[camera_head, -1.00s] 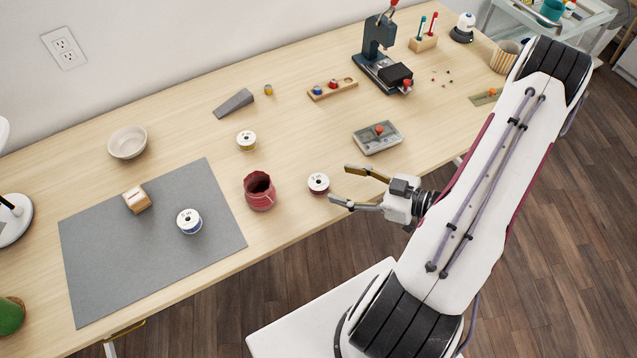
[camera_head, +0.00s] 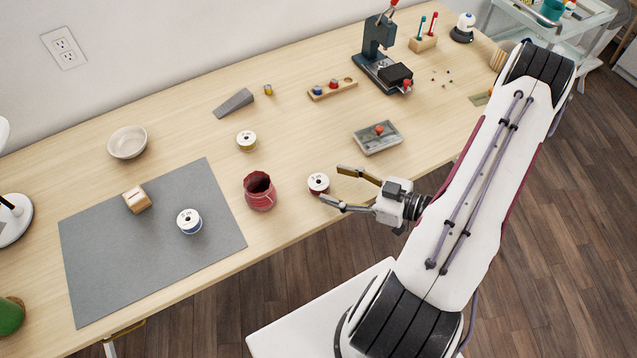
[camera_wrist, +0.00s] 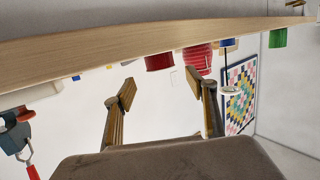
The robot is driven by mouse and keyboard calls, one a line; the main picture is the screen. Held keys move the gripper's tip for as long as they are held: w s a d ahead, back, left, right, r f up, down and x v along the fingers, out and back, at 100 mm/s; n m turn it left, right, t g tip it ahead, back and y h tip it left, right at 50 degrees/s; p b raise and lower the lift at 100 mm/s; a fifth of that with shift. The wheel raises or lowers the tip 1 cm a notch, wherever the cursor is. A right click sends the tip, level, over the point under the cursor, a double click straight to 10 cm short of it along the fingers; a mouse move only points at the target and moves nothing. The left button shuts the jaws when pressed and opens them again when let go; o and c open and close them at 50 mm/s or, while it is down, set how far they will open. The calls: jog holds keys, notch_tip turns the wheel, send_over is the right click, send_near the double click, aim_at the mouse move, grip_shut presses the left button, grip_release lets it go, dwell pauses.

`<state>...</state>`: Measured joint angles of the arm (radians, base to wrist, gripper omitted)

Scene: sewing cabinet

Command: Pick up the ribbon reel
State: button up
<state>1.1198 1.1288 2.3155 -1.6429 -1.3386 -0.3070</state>
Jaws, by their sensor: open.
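Three white-topped ribbon reels show in the head view. A dark red reel (camera_head: 318,182) stands near the table's front edge, a blue reel (camera_head: 189,221) stands on the grey mat (camera_head: 120,260), and a yellow one (camera_head: 246,140) stands farther back. My gripper (camera_head: 331,184) is open and empty, just right of the red reel with its fingertips close to it; whether they touch, I cannot tell. In the wrist view, which is upside down, the red reel (camera_wrist: 159,62) appears beyond and between the open fingertips (camera_wrist: 160,82).
A red ribbed pot (camera_head: 259,191) stands just left of the red reel. A grey tray (camera_head: 377,138) lies behind my gripper. A bowl (camera_head: 127,142), a wooden block (camera_head: 137,200) and a press (camera_head: 382,60) stand farther off. Bare table lies behind the red reel.

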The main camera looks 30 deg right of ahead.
aim_at(326, 185)
jog(key=shift+w+a, duration=0.15)
jog(key=shift+w, duration=0.1)
jog(key=shift+f, duration=0.1)
jog(key=shift+w+a+f, duration=0.35)
jog(key=shift+w+a, duration=0.15)
jog(key=shift+w, duration=0.05)
jog(key=shift+w+a+f, duration=0.35)
jog(key=shift+w+a, duration=0.1)
jog(key=shift+w, duration=0.1)
jog(key=shift+x, duration=1)
jog(key=shift+c, duration=0.4)
jog(key=c, duration=1)
